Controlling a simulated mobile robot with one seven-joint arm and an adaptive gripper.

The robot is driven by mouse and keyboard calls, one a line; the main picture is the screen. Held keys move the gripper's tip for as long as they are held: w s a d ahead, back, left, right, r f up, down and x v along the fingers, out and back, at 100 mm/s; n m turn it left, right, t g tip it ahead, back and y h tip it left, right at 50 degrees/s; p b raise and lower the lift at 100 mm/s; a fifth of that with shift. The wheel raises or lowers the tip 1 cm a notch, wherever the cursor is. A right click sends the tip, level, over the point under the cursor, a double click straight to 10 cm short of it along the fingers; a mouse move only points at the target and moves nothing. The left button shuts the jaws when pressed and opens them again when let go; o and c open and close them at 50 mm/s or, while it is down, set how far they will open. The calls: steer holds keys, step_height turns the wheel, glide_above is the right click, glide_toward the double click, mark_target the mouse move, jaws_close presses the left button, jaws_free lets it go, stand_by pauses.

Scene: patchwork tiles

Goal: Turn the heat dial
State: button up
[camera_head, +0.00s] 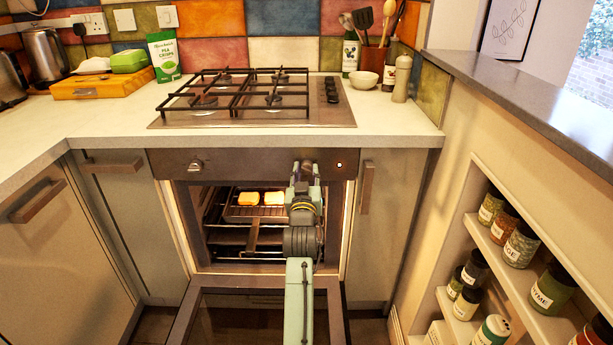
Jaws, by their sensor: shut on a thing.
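The oven's dark control panel (240,162) runs below the worktop. A round dial (196,166) sits on its left part, clear of my arm. My gripper (305,166) is at the right part of the panel, shut on the heat dial there. My gripper covers that dial, so its shape and setting cannot be seen. A small white light (339,165) shows on the panel just right of my gripper.
The oven door (255,312) is folded down open below my arm. Inside, two pieces of bread (248,198) lie on a wire rack (237,213). A gas hob (335,116) is above. A spice shelf (483,236) stands at right.

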steer(key=m+b, duration=0.1)
steer(key=m, duration=0.3)
steer(key=shift+a, duration=0.15)
steer(key=m+b, duration=0.1)
steer(key=m, duration=0.2)
steer(key=shift+m+h, duration=0.3)
steer(key=shift+m, duration=0.1)
steer(key=m+b, duration=0.1)
steer(key=m, duration=0.2)
steer(key=shift+r+m+g+b, duration=0.1)
steer(key=shift+m+g+b, duration=0.2)
steer(key=shift+m+g, duration=0.1)
steer(key=m+b, duration=0.1)
steer(key=m, duration=0.2)
steer(key=shift+m, duration=0.3)
steer(key=m, duration=0.3)
steer(key=shift+r+g+b, duration=0.15)
steer(key=shift+g+b, duration=0.25)
steer(key=m, duration=0.4)
steer(key=shift+b, duration=0.3)
steer(key=m+y, duration=0.1)
steer(key=m, duration=0.2)
steer(key=shift+r+m+b, duration=0.1)
steer(key=shift+m+b, duration=0.2)
steer(key=shift+m, duration=0.1)
steer(key=shift+m+g, duration=0.3)
steer(key=shift+m, duration=0.9)
